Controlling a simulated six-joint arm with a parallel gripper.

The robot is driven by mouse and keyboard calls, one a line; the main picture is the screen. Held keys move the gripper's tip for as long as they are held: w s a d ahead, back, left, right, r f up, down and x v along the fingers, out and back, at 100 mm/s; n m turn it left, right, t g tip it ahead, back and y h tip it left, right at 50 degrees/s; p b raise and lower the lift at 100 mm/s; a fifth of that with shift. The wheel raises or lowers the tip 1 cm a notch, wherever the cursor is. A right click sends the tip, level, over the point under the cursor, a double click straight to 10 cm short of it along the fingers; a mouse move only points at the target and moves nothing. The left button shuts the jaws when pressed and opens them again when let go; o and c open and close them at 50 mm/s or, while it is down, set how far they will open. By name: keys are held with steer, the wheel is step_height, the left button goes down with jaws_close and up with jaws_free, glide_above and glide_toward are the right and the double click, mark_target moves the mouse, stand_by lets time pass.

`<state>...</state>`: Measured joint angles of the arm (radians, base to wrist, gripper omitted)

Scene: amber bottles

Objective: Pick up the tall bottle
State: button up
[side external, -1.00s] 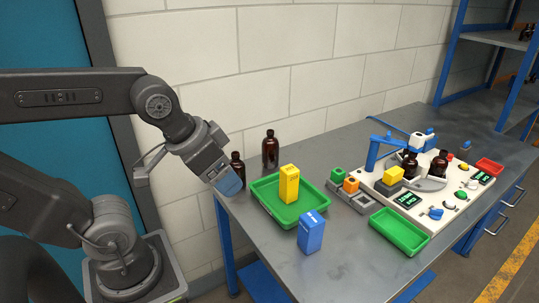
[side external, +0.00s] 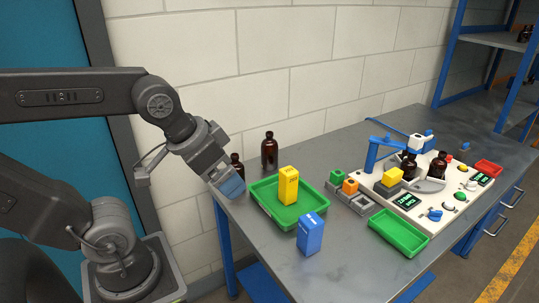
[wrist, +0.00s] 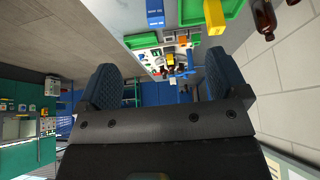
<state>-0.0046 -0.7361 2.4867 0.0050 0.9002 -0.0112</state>
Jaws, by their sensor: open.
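A dark amber bottle (side external: 269,151) with a black cap stands upright at the back of the bench, behind a green tray; it looks the tallest. A second amber bottle (side external: 237,164) stands to its left, its lower part hidden by my gripper (side external: 231,187). My gripper is open and empty, tilted down near the left end of the bench, in front of the second bottle. In the wrist view my gripper (wrist: 165,78) shows its two blue fingers spread apart with nothing between them. An amber bottle (wrist: 264,19) shows at the upper right there, outside the fingers.
The green tray (side external: 262,204) holds a yellow carton (side external: 288,186). A blue carton (side external: 310,233) stands in front of it. To the right are an empty green tray (side external: 389,241) and a white station (side external: 385,193) with two more amber bottles. The wall is close behind the bottles.

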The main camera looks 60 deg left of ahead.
steer(key=w+a+r+n+y, duration=0.1)
steer(key=w+a+r+n, duration=0.15)
steer(key=w, duration=0.35)
steer(key=w+a+r+n+y, duration=0.1)
steer(key=w+a+n, duration=0.1)
steer(key=w+a, duration=0.25)
steer(key=n+g+y, duration=0.3)
steer(key=n, duration=0.5)
glide_above(270, 133)
steer(key=s+d, duration=0.3)
steer(key=d, duration=0.3)
step_height(270, 133, down, 10)
steer(key=shift+n+y, duration=0.3)
steer(key=shift+n, duration=0.15)
steer(key=x, duration=0.9)
steer(key=shift+w+a+f, duration=0.15)
steer(key=shift+w+a, duration=0.1)
steer(key=shift+a, duration=0.15)
steer(key=shift+x, duration=2.9)
steer(key=shift+s+d+f, duration=0.1)
steer(key=shift+s+d, duration=0.05)
steer(key=shift+c, duration=0.2)
steer(key=c, duration=1.3)
